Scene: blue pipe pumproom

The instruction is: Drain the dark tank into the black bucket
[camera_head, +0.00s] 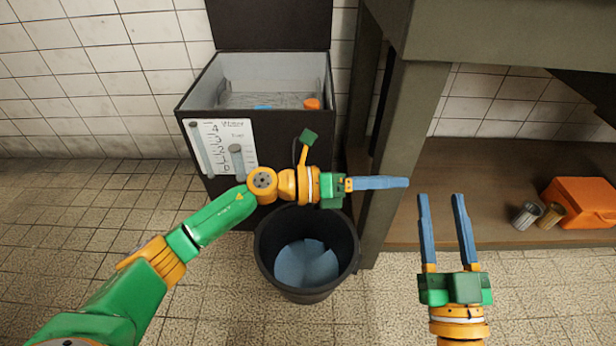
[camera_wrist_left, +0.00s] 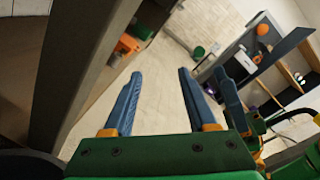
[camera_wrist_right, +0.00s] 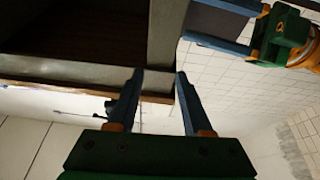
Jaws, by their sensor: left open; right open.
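The dark tank (camera_head: 262,160) stands against the wall with its lid (camera_head: 268,22) up. Pale liquid shows inside it, with an orange thing (camera_head: 311,103) and a blue thing at the near side. A white gauge panel (camera_head: 221,146) is on its front. The black bucket (camera_head: 262,248) stands on the floor before the tank, with a blue-grey surface inside. My left gripper (camera_head: 408,183) reaches over the bucket's far rim and points right, open and empty. My right gripper (camera_head: 440,195) is open and empty, right of the bucket. My left arm hides part of the tank's lower front.
A grey-green bench (camera_head: 500,35) stands right of the tank, its leg (camera_head: 392,150) close beside the bucket. On its brown lower shelf (camera_head: 460,165) are two small cans (camera_head: 552,215) and an orange box (camera_head: 583,202). The tiled floor at the left is clear.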

